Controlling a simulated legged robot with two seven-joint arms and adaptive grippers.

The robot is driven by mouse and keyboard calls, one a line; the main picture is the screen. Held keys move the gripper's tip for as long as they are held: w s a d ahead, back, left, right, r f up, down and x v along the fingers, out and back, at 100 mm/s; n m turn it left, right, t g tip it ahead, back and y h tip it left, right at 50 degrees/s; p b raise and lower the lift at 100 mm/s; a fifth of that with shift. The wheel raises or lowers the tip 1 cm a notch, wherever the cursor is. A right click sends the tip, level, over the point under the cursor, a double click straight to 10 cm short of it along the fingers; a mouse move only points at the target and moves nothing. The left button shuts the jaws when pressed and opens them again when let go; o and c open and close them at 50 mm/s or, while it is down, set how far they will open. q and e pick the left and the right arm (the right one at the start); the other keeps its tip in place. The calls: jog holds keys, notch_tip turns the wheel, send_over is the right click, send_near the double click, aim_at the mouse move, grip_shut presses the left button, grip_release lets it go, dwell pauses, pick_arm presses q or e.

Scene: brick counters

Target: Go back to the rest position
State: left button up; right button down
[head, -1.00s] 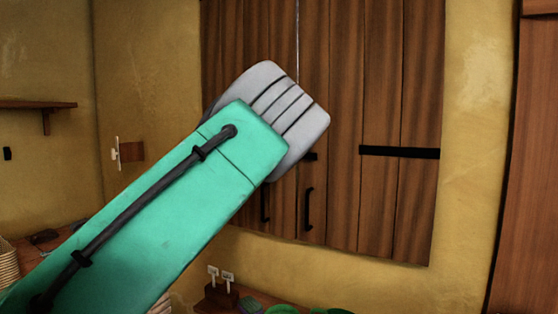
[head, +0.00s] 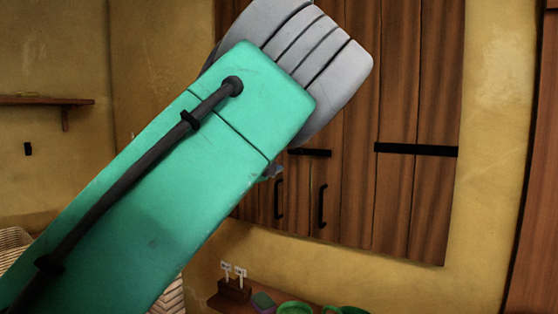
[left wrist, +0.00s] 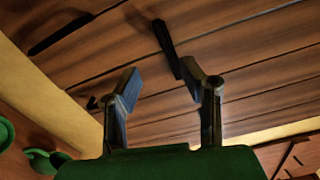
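My left arm, a green link with a grey ribbed end, crosses the head view from the lower left to the top middle, in front of a wooden cabinet (head: 420,80). My left gripper is mostly hidden behind this arm in the head view. In the left wrist view the left gripper (left wrist: 158,72) has its two fingers apart, with nothing between them. The cabinet's wood planks (left wrist: 245,60) and dark handles show beyond the fingers. I cannot tell how far the fingers are from the cabinet. My right gripper is in neither view.
Below the cabinet is a counter with a small wooden stand (head: 232,290), a sponge-like block (head: 262,302) and green dishes (head: 295,308). A wall shelf (head: 45,100) is at the left. Bare wall flanks the cabinet.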

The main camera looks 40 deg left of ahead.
pick_arm(q)
jog(key=shift+a, duration=0.15)
jog(key=s+d+f+n+g, duration=0.3)
jog(key=f, duration=1)
jog(key=s+d+f+n+g, duration=0.2)
jog(key=s+d+f+n, duration=0.1)
jog(key=f, duration=0.9)
jog(key=s+d+f+n+g, duration=0.3)
jog(key=f, duration=1)
jog(key=s+d+f+n+g+h, duration=0.1)
jog(key=s+d+f+n+g, duration=0.1)
jog(key=s+d+f, duration=0.3)
jog(key=s+d+f+n+g+h, duration=0.1)
jog(key=s+d+f+n+g, duration=0.2)
jog(key=s, duration=1.1)
jog(key=s+d+f+n+g+h, duration=0.2)
jog(key=s+d+f+g, duration=0.2)
jog(key=s+d+f, duration=0.5)
jog(key=shift+s+d+f+n, duration=0.2)
jog(key=shift+s+d+n, duration=0.2)
jog(key=shift+s+d, duration=0.05)
